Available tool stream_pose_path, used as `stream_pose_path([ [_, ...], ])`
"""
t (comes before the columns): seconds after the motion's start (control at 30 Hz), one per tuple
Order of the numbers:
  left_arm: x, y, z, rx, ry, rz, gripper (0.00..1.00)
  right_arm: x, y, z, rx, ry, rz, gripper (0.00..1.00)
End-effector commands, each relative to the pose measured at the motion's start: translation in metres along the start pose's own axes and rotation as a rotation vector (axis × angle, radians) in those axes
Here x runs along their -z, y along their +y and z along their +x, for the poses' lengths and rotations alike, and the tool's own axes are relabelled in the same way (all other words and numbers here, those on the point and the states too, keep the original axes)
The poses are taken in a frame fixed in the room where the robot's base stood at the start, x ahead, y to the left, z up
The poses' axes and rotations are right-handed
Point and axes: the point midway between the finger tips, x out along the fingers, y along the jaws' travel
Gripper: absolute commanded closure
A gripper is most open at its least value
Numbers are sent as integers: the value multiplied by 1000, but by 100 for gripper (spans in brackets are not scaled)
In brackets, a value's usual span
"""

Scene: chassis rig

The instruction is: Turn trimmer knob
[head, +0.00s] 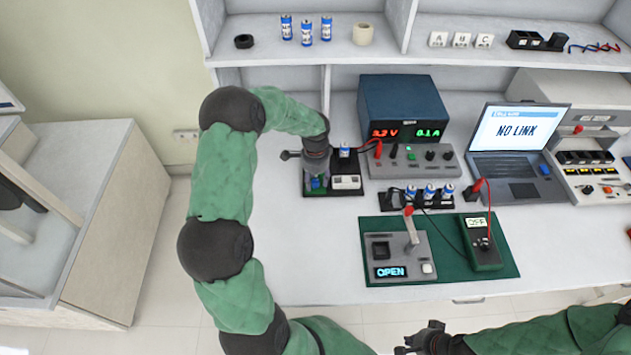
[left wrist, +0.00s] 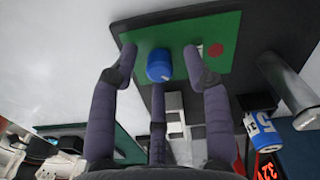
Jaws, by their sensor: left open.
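The trimmer knob, a short blue cylinder (left wrist: 159,66), stands on a green board (left wrist: 222,30) in the left wrist view. In the head view a bit of blue (head: 315,183) shows below my left gripper (head: 314,176), which hides most of that area. In the left wrist view my left gripper (left wrist: 160,72) is open, with its purple-grey fingers spread around the knob and a visible gap on each side. My right gripper (head: 412,340) is at the bottom of the head view, away from the bench items; its finger opening is unclear.
A white block (head: 346,182) and a blue-white cell (head: 345,151) are close beside the left gripper. The power supply (head: 402,105) reads 3.2 V and 0.1 A. A fixture reading OPEN (head: 398,258) and a meter (head: 482,240) lie on a green mat. The laptop (head: 515,140) shows NO LINK.

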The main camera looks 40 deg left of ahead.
Motion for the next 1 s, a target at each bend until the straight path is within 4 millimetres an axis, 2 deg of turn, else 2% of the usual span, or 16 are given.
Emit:
stream_pose_path([
  [0.3, 0, 0, 3, 0, 0, -1, 51, 0, 0, 1, 0, 0, 0, 100],
  [0.33, 0, 0, 3, 0, 0, 0, 54, 0, 0, 1, 0, 0, 0, 100],
  [0.5, 0, 0, 3, 0, 0, 0, 100, 0, 0, 1, 0, 0, 0, 100],
  [0.73, 0, 0, 3, -1, -1, -22, 100, 0, 0, -1, 0, 0, 0, 100],
  [1.0, -1, 0, 3, -1, 0, -183, 100, 0, -2, -6, 0, 0, 0, 100],
])
